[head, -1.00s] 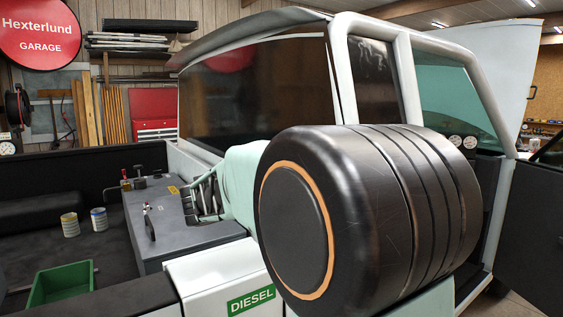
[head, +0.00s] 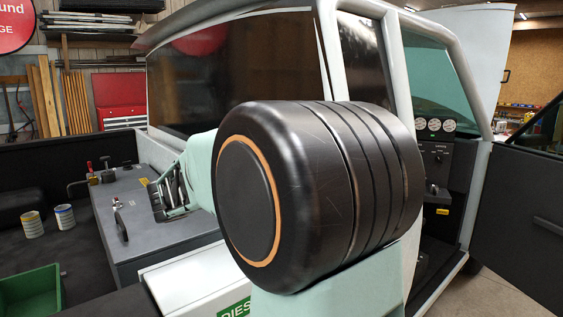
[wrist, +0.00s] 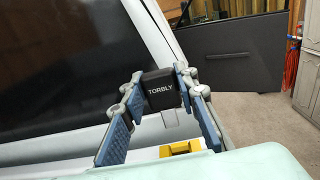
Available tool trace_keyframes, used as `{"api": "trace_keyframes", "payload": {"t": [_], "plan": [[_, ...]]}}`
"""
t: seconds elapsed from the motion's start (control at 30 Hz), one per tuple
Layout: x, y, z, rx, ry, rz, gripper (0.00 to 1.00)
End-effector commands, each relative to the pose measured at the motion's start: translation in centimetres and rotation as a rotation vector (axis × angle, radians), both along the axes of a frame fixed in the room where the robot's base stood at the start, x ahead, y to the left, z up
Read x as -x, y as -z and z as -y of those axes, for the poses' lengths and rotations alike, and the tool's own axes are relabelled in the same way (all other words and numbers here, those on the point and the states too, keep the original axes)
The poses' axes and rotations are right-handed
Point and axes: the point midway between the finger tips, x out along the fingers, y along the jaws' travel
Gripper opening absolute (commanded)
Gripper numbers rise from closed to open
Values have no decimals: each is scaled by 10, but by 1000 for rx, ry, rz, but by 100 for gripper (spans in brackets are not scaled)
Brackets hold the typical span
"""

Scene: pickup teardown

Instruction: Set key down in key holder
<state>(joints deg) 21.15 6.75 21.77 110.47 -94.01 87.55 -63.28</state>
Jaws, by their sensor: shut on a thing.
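A black key head marked TORBLY (wrist: 160,90) sits between the fingertips of my gripper (wrist: 161,82) in the wrist view. A pale, see-through piece shows just below it. The fingers are closed on its two sides. In the head view my gripper (head: 170,192) shows small above the truck bed, beside the cab's rear window; the key is too small to make out there. I cannot pick out a key holder in either view. A yellow block (wrist: 181,148) shows below the key in the wrist view, and I cannot tell what it is.
My arm hides much of the cab side. The open cab shows a dashboard with gauges (head: 434,125). An open black door (head: 525,225) stands at the right. The bed holds a grey box (head: 160,230), two cans (head: 65,217) and a green bin (head: 30,292).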

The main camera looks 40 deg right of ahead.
Motion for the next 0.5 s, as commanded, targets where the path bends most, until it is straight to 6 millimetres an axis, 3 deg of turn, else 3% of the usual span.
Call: {"api": "trace_keyframes", "payload": {"t": [0.5], "plan": [[0,40,0,1,1,0,4]]}}
